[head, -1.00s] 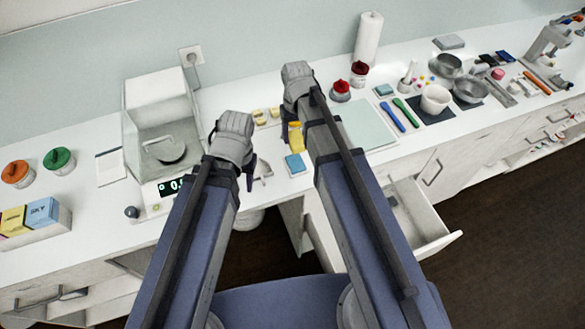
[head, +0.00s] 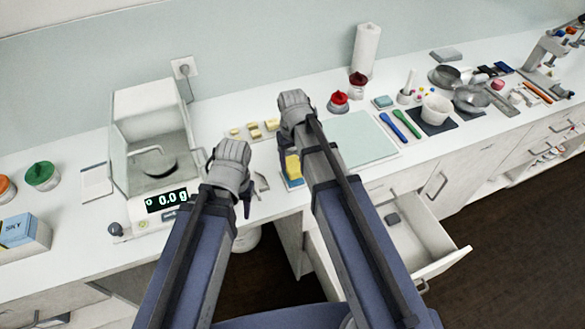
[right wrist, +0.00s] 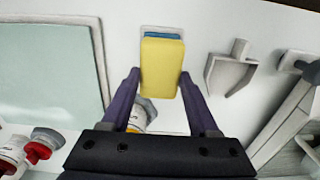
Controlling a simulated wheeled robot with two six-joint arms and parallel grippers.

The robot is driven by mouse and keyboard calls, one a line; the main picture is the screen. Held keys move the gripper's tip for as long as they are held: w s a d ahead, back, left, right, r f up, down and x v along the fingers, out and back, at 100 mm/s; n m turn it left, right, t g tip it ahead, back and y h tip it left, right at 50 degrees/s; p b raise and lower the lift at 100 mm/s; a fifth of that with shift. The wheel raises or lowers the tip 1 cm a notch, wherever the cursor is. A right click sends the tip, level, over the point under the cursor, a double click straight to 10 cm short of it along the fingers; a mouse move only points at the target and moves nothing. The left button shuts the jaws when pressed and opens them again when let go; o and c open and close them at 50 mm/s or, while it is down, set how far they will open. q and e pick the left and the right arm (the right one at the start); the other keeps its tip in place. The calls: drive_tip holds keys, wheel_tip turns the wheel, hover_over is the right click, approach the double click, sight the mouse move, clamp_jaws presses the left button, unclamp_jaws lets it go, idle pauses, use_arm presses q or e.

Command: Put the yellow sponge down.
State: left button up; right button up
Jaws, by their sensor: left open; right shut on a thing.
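The yellow sponge (head: 293,165) is held in my right gripper (head: 301,160). In the right wrist view the sponge (right wrist: 162,68) sits between the two fingers of my right gripper (right wrist: 160,84). It overlaps a blue pad on a white dish (right wrist: 163,30), whose far edge shows beyond it. The dish (head: 292,184) also shows just below the sponge in the head view. I cannot tell whether the sponge touches the pad. My left gripper (head: 232,182) is open and empty over the counter, left of the sponge; its fingers are partly hidden by its own arm.
A scale (head: 160,198) reading 0.0 g stands left, inside a glass case. A pale green mat (head: 358,138) lies right of the sponge. Small yellow pieces (head: 254,130) lie behind. An open drawer (head: 425,245) juts out below the counter at right.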

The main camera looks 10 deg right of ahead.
sight(292, 163)
drive_tip(key=shift+f+b, duration=0.95)
drive_tip(key=shift+f, duration=0.45)
drive_tip(key=shift+f, duration=0.15)
drive_tip(key=o, duration=1.2)
wheel_tip(292, 163, up, 12)
drive_tip(key=r+p, duration=0.1)
drive_tip(key=p, duration=1.1)
drive_tip(key=s+a+n+h, duration=0.1)
drive_tip(key=s+a, duration=0.4)
drive_tip(key=s, duration=0.9)
drive_tip(key=shift+s+a+f, duration=0.2)
drive_tip(key=shift+f, duration=0.05)
